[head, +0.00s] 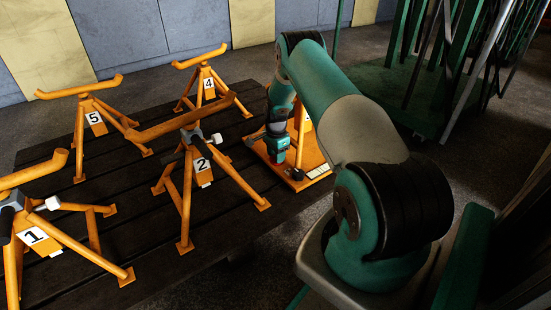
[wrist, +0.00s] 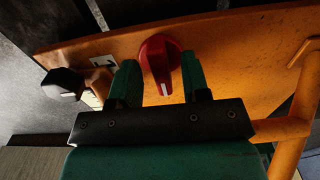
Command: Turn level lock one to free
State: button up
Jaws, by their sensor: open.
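A red knob (wrist: 158,62) with a white pointer line sits on an orange plate (wrist: 232,55) in the wrist view. My gripper (wrist: 160,80) is open, with one green finger on each side of the red knob. I cannot tell whether the fingers touch it. The pointer line faces down toward the gripper body. No label naming level lock one is legible.
A black knob (wrist: 63,84) with a white mark is left of the red knob. Orange tubing (wrist: 285,130) runs at the right.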

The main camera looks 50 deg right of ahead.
grip_shut()
jog(key=shift+r+n+p, duration=0.1)
jog(key=shift+n+p, duration=1)
jog(key=shift+n, duration=0.4)
jog(key=shift+s+a+n+p, duration=0.1)
jog(key=shift+n+p, duration=0.7)
jog(key=shift+n, duration=1.4)
grip_release()
